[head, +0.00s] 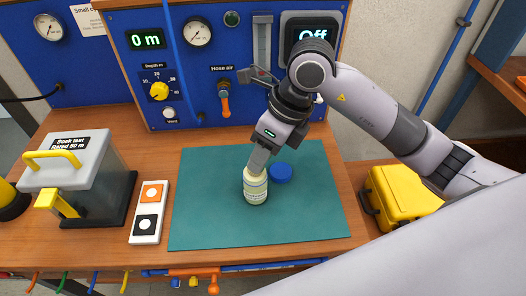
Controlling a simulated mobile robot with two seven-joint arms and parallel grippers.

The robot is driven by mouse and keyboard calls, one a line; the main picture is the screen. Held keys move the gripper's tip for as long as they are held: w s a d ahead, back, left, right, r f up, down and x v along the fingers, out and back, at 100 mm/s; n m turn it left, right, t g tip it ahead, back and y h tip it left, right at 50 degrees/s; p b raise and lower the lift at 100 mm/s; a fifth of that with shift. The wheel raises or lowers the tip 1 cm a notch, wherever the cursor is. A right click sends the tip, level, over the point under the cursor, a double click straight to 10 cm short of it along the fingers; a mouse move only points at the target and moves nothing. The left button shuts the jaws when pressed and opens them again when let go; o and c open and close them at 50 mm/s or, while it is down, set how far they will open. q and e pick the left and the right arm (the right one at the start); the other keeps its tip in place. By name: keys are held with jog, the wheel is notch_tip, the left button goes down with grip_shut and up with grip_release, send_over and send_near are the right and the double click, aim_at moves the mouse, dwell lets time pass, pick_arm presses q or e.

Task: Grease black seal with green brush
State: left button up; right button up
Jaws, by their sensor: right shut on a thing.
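My right gripper (258,163) reaches down from the right to the top of a small pale jar (256,191) on the teal mat and appears shut on it. The fingers cover the jar's mouth, so its inside is hidden. A blue lid (281,172) lies on the mat just right of the jar. A white block (136,231) left of the mat carries an orange square and a black square (147,223), each with a white centre; I cannot tell whether the black one is the seal. I cannot make out a green brush. My left gripper is not in view.
The teal mat (205,215) is bare around the jar and lid. A grey soak-test box (75,170) with yellow handles stands at the left. The blue panel (185,75) with gauges and knobs rises behind. A yellow case (398,195) is at the right.

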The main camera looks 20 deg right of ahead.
dwell(0.6)
jog(key=shift+r+p, duration=2.35)
jog(key=shift+r, duration=1.2)
jog(key=shift+f, duration=0.1)
